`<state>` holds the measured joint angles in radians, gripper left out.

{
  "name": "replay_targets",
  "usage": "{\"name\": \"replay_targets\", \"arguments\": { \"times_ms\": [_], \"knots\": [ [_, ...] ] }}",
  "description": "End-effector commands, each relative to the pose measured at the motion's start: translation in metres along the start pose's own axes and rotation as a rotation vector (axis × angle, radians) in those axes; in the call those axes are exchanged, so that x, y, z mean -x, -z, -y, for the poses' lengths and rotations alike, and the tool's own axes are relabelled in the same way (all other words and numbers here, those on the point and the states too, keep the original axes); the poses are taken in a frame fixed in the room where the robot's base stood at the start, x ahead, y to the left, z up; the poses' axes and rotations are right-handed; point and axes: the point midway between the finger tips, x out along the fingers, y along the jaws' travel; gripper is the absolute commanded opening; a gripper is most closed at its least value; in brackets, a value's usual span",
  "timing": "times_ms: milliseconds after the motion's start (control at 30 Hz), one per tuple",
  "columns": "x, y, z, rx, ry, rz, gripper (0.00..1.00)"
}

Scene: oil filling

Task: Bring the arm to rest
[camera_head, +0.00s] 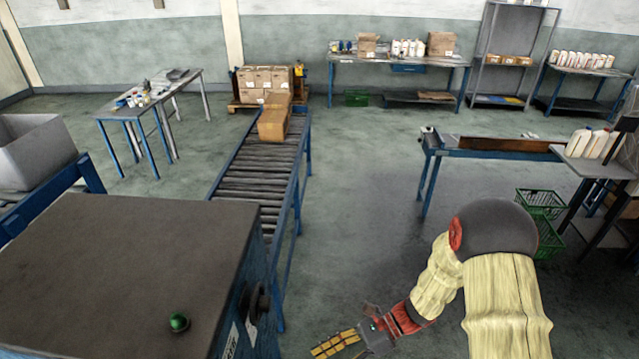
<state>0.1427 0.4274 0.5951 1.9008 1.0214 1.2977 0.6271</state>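My arm comes up from the lower right of the head view, in a pale ribbed cover with a dark rounded joint, and bends down to the left. My gripper (338,344) is at the bottom edge of the picture, low over the floor and right of the dark-topped machine. Its yellow and black fingers point left. The picture is too small to tell whether the fingers are apart or together. I see no object clearly in it.
The machine (120,265) with a green button (179,322) fills the lower left. A roller conveyor (255,165) carries cardboard boxes (273,122). A blue-legged bench (490,147) and green crates (541,204) stand at right. The central floor (350,200) is clear.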

Motion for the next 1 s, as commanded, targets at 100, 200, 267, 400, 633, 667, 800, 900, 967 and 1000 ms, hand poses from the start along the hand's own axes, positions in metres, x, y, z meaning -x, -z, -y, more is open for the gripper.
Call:
{"name": "replay_targets", "arguments": {
  "times_ms": [100,200,267,400,633,667,800,900,967,1000],
  "knots": [
    [0.011,0.016,-0.02,0.229,-0.044,-0.158,0.51],
    [0.025,0.031,-0.036,0.435,-0.09,-0.302,0.51],
    [0.035,0.039,-0.045,0.562,-0.122,-0.393,0.51],
    [0.062,0.056,-0.059,0.837,-0.194,-0.601,0.51],
    [0.105,0.072,-0.074,1.193,-0.295,-0.929,0.51],
    [0.11,0.073,-0.076,1.231,-0.305,-0.972,0.51],
    [0.13,0.077,-0.085,1.376,-0.336,-1.162,0.51],
    [0.14,0.078,-0.092,1.449,-0.334,-1.292,0.51],
    [0.144,0.078,-0.097,1.482,-0.322,-1.363,0.51],
    [0.146,0.077,-0.101,1.502,-0.309,-1.407,0.51]
  ]
}}
